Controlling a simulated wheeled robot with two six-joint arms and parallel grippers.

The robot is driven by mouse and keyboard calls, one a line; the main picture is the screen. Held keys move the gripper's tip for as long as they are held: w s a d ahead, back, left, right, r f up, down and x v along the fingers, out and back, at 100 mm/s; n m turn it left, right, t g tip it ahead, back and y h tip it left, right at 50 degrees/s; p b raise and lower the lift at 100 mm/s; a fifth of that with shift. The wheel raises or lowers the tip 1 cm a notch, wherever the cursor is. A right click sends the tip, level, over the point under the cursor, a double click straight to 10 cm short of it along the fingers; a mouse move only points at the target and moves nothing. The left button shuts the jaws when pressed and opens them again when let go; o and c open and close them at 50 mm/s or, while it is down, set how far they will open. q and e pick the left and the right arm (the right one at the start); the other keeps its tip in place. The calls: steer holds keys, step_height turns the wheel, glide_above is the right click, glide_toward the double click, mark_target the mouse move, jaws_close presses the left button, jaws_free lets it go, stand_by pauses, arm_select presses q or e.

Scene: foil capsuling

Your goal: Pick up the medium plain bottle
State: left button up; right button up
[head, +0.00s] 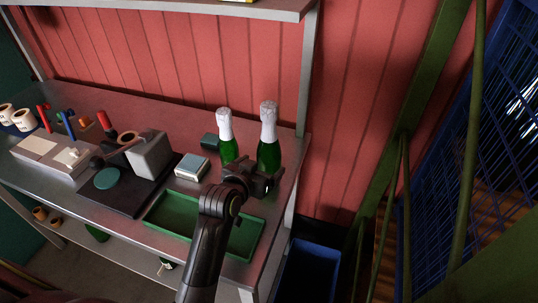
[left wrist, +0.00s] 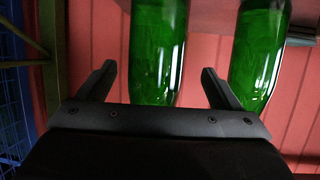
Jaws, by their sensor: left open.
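Two green bottles with whitish necks stand side by side at the right end of the bench in the head view: a left one (head: 228,148) and a slightly taller-looking right one (head: 268,155). I cannot tell which is the medium plain bottle. My left gripper (head: 260,176) is open in front of the right bottle, hiding its lower part. In the left wrist view, one bottle (left wrist: 155,50) shows between the open fingers (left wrist: 158,82); the other bottle (left wrist: 260,50) is beyond the right finger. The bottles' necks are out of that view. My right gripper is not in view.
A green tray (head: 160,213) lies near the bench's front edge, partly behind my left arm. A small pale box (head: 191,167), a dark teal block (head: 210,141) and a grey-block device (head: 150,155) stand left of the bottles. A blue bin (head: 308,272) is below right.

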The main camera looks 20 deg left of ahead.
mark_target(269, 161)
arm_select(q)
steer(key=shift+d+p+x, duration=0.1)
steer(key=shift+p+x, duration=0.2)
steer(key=shift+x, duration=0.9)
steer(key=shift+d+p+x, duration=0.15)
steer(key=shift+p+x, duration=0.1)
steer(key=shift+x, duration=1)
steer(key=shift+s+f, duration=0.1)
steer(key=c, duration=1.7)
